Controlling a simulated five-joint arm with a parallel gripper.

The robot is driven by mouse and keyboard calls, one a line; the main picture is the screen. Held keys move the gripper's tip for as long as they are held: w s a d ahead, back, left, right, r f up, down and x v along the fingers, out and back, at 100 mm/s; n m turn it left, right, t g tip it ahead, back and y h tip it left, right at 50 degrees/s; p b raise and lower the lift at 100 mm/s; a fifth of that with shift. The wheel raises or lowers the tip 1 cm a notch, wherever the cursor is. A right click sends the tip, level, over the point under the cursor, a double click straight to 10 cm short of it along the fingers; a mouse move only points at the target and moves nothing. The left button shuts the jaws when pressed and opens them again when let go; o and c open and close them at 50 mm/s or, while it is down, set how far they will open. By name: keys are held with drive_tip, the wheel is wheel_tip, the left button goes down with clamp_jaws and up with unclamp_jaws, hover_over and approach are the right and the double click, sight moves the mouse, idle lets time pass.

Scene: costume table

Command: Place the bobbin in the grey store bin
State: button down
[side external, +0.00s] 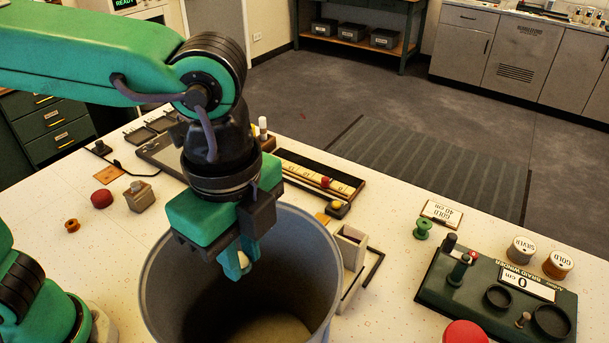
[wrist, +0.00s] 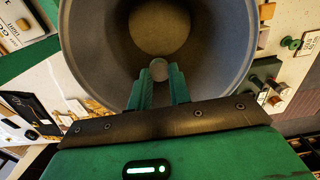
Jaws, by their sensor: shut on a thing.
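The grey store bin (side external: 325,285) is a large round open bin in the front middle of the side view. It also fills the top of the wrist view (wrist: 95,50), where I look down into it. My gripper (side external: 238,265) points down over the bin's opening, and its fingertips (wrist: 159,78) show in the wrist view. The fingers are shut on a small pale round thing, which I take to be the bobbin (side external: 244,261); it also shows between the fingertips in the wrist view (wrist: 159,69). The fingers hide part of it. The bin floor looks empty where visible.
A green spool (side external: 422,230) and a dark winder (side external: 500,292) stand to the right. A brown spool (side external: 72,225), a red round thing (side external: 102,198) and a small grey block (side external: 140,198) lie left. A long ruler tray (side external: 315,175) lies behind the bin.

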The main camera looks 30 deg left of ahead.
drive_tip(key=shift+f, duration=0.95)
drive_tip(key=c, duration=1.2)
unclamp_jaws()
wheel_tip(320, 180, up, 7)
